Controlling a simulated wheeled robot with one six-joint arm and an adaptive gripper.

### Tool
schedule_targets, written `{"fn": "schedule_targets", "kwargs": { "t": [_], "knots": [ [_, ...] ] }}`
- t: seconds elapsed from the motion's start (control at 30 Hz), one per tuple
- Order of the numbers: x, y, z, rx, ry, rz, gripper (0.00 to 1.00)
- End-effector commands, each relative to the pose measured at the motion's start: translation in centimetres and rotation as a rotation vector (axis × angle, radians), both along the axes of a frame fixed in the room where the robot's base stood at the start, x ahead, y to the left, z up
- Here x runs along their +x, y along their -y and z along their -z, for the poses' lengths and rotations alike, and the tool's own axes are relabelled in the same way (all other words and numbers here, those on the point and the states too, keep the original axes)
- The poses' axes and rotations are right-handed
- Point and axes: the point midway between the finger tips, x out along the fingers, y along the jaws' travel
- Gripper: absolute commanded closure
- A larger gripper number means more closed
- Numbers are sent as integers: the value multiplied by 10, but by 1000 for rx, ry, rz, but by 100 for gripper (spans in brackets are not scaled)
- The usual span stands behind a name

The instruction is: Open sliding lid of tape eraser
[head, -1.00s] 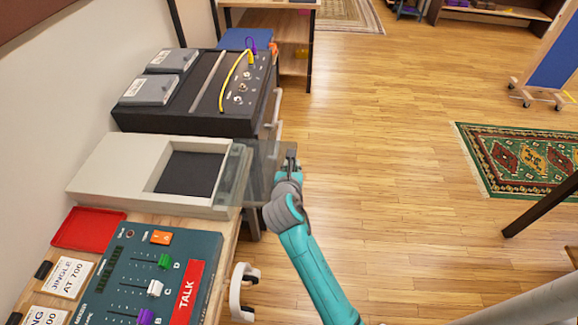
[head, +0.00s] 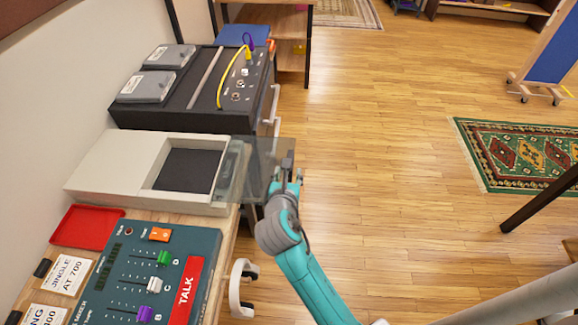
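The tape eraser (head: 112,170) is a flat off-white box on the wooden counter at the left. Its dark recess (head: 187,170) is uncovered. The sliding lid (head: 258,160), a smoky see-through panel, sticks out past the eraser's right end and over the counter edge. My gripper (head: 287,172) is at the lid's outer right end. Its fingers are small and partly hidden by the wrist, so I cannot tell whether they are open, shut or touching the lid.
A black unit (head: 195,92) with a yellow cable stands behind the eraser. A red tray (head: 88,227) and a teal mixer (head: 150,270) are in front. White headphones (head: 242,288) hang at the counter edge.

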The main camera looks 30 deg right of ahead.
Motion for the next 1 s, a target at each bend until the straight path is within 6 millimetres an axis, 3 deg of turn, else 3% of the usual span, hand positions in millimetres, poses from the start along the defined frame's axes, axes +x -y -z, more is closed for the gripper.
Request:
{"fn": "schedule_targets", "kwargs": {
  "t": [0.1, 0.33, 1.0],
  "knots": [
    [-16, -12, -8, 0, 0, -3, 54],
    [-33, -24, -17, 0, 0, -1, 54],
    [-37, -25, -16, 10, 5, -1, 54]
  ]
}}
